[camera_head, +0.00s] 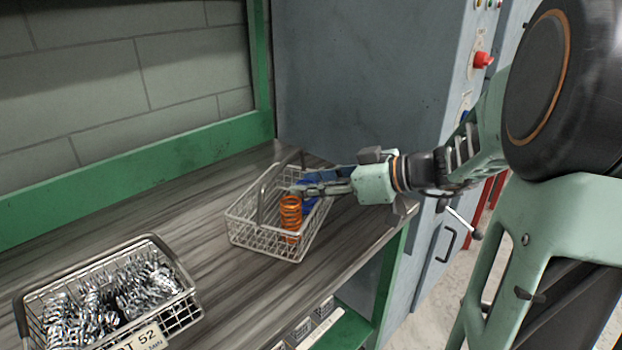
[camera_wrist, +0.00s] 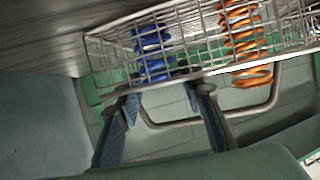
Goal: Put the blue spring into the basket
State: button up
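The blue spring (camera_wrist: 152,52) stands inside the wire basket (camera_wrist: 112,52), seen through the mesh in the wrist view. In the head view, part of the blue spring (camera_head: 310,206) shows behind the fingers, inside the basket (camera_head: 268,245). An orange spring (camera_head: 290,212) stands upright in the same basket; it also shows in the wrist view (camera_wrist: 242,30). My gripper (camera_wrist: 160,92) is open, its two blue-padded fingers apart with nothing between them. In the head view my gripper (camera_head: 305,184) reaches in from the right at the basket's rim, over the blue spring.
A second wire basket (camera_head: 185,322) full of shiny metal springs stands at the front left of the shelf (camera_head: 150,215). Green frame posts edge the shelf. The shelf between the baskets is clear.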

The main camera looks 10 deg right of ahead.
jog(key=shift+d+r+p, duration=0.15)
jog(key=shift+r+p, duration=0.05)
jog(key=shift+p, duration=0.3)
jog(key=p+v, duration=0.1)
jog(key=v, duration=1.1)
jog(key=shift+w, duration=0.1)
